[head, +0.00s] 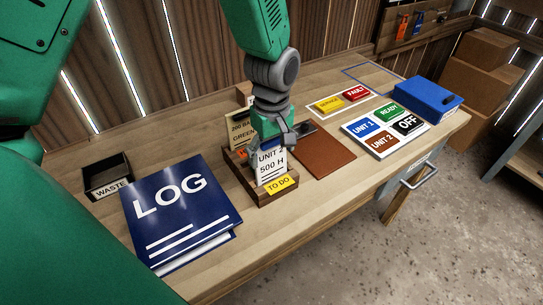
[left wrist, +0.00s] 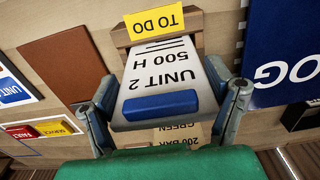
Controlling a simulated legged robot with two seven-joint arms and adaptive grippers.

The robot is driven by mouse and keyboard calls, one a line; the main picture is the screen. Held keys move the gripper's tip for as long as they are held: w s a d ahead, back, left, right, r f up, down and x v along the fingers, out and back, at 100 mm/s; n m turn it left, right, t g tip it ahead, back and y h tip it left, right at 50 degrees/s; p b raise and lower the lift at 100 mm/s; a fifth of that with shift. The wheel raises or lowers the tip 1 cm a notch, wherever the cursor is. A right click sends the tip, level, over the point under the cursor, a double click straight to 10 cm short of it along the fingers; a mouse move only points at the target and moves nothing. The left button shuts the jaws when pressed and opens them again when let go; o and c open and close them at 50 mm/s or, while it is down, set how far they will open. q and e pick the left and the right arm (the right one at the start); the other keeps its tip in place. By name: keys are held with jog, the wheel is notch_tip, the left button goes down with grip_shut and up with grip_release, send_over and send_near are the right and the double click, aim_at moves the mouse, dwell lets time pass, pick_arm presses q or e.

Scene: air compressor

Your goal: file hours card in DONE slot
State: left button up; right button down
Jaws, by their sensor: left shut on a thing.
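A white hours card reading UNIT 2 500 H (head: 271,168) stands upright at the front of a wooden card holder (head: 240,172), behind its yellow TO DO label (head: 279,184). My left gripper (head: 276,142) is above the holder, shut on the card's upper end. In the left wrist view the card (left wrist: 165,75) has a blue strip along its held edge, with a finger on each side. Whether its lower edge is still seated in the slot I cannot tell. A DONE label is not visible. My right gripper is not in view.
A card reading 200 BAR GREEN (head: 241,128) stands behind, partly hidden by my gripper. A blue LOG binder (head: 180,215) and black WASTE bin (head: 108,178) lie left. A brown mat (head: 325,152), sign board (head: 375,150) and blue box (head: 425,98) are right.

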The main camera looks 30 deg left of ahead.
pick_arm(q)
notch_tip(320, 180, up, 9)
jog(key=shift+r+p, duration=0.15)
jog(key=shift+p, duration=0.6)
jog(key=w+a+r+y+p, duration=0.1)
jog(key=w+a+p, duration=0.1)
jog(key=a+p, duration=0.3)
jog(key=p, duration=0.3)
jog(key=shift+w+a+r+p, duration=0.2)
jog(key=shift+a+p, duration=0.1)
jog(key=shift+a, duration=0.05)
notch_tip(320, 180, down, 6)
jog(key=shift+r+b, duration=0.1)
jog(key=shift+b, duration=0.95)
jog(key=shift+s+p, duration=0.1)
jog(key=shift+p, duration=0.55)
